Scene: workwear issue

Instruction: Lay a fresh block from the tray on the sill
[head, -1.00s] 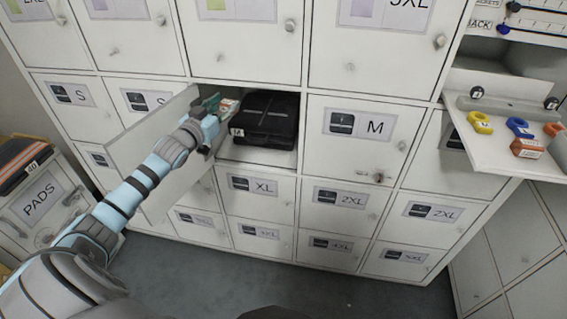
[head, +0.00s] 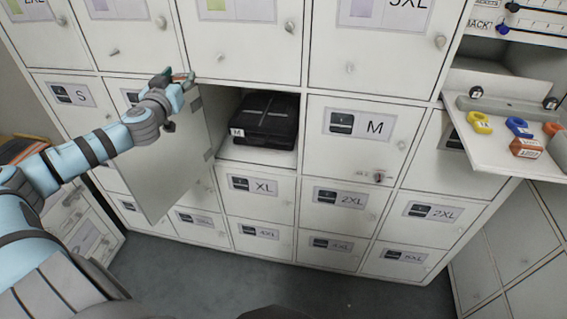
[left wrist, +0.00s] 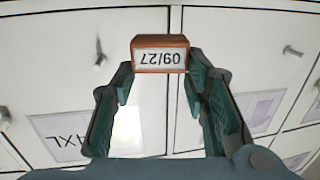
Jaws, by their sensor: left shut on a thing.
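My left gripper (head: 180,78) is shut on an orange-brown block (left wrist: 160,55), held at its fingertips. The block's white label reads 09/27, upside down in the left wrist view. The gripper is in front of the lockers, above the open door. Another orange block (head: 527,147) with a pale label lies on the white tray (head: 490,155) at right. The sill (head: 258,156) is the bare front strip of the open compartment, below a black folded pack (head: 265,118) tagged M. No block shows on it. My right gripper is out of view.
The open locker door (head: 165,160) swings out at left, beneath my left forearm. A yellow clip (head: 480,122), a blue clip (head: 519,127) and an orange item (head: 552,129) lie on the tray. Closed lockers surround the compartment.

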